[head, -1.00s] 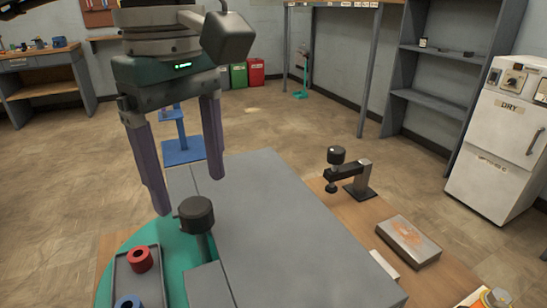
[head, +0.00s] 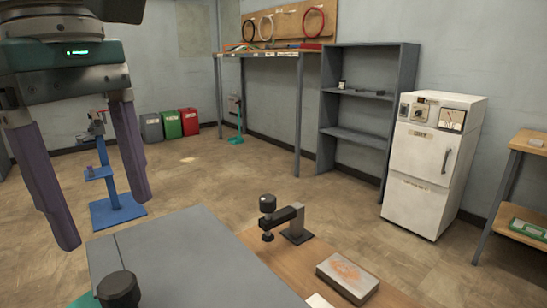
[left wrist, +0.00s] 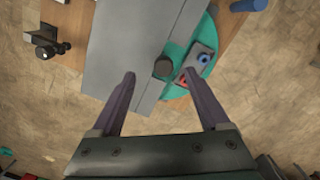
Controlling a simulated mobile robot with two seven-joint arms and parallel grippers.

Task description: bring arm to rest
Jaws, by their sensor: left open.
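My left gripper (head: 108,222) hangs at the left of the head view, its two purple fingers spread apart with nothing between them. In the left wrist view the open fingers (left wrist: 160,78) point toward the workbench, with a dark round knob (left wrist: 163,68) showing between and beyond their tips. The same knob (head: 119,289) stands at the bottom edge of the head view, below the gripper and apart from it. My right gripper is in neither view.
A grey plate (head: 180,250) covers much of the bench. A black clamp (head: 285,222) and a metal block with an orange patch (head: 347,277) stand on the wood to its right. In the left wrist view a tray (left wrist: 203,50) holds rings on a green disc (left wrist: 180,52). A white cabinet (head: 425,170) stands beyond.

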